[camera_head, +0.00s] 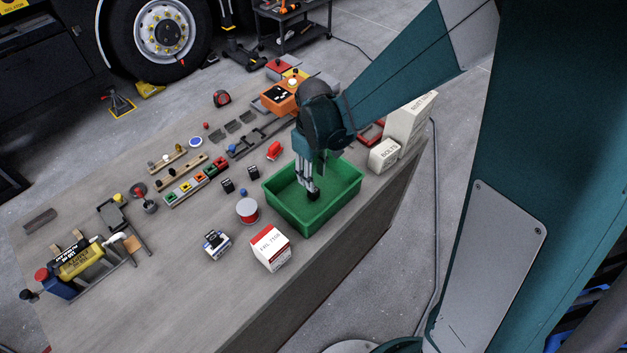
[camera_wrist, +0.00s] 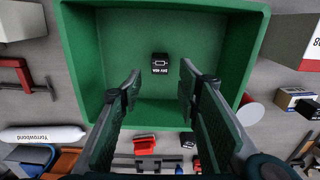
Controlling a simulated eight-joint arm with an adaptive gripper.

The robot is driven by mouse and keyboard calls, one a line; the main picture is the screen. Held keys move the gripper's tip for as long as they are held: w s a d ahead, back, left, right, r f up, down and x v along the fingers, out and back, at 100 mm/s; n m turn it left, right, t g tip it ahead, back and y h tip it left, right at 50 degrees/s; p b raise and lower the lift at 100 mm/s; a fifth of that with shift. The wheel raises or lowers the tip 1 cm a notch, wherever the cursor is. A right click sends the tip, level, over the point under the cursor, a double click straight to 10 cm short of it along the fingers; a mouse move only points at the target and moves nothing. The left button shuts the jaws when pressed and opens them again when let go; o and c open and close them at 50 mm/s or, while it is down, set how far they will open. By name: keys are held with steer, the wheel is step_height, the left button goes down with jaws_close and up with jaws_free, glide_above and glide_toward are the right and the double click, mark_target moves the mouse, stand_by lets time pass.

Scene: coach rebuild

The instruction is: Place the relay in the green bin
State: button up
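The green bin (camera_head: 342,206) stands on the workbench towards its right end, and its inside fills the middle of the wrist view (camera_wrist: 103,45). A small black relay (camera_wrist: 160,64) with a white symbol and lettering lies on the bin floor in the wrist view. My gripper (camera_head: 309,185) reaches down into the bin. In the wrist view its two fingers (camera_wrist: 160,82) are spread apart with nothing between them, and the relay shows past their tips. In the head view, a dark shape at the fingertips is too small to make out.
Two small black blocks (camera_head: 227,185) (camera_head: 253,172) stand left of the bin. A red-ended spool (camera_head: 247,210) and a red-white carton (camera_head: 270,248) are near its front left. White boxes (camera_head: 384,155) stand to its right. Bare bench lies at the front left.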

steer(key=shift+r, duration=2.05)
steer(key=s+d+r+m+t, duration=0.2)
steer(key=s+d+r, duration=0.1)
steer(key=d+r, duration=0.35)
steer(key=s+d+r+m+t, duration=0.1)
steer(key=s+d+r+m, duration=0.1)
steer(key=s+d+r, duration=0.4)
steer(key=s+d+r+m+t, duration=0.4)
steer(key=s+d+r+m, duration=0.1)
steer(key=s+d+r, duration=0.1)
steer(key=shift+s+d+r, duration=0.15)
steer(key=shift+s+d, duration=0.7)
steer(key=shift+s, duration=0.35)
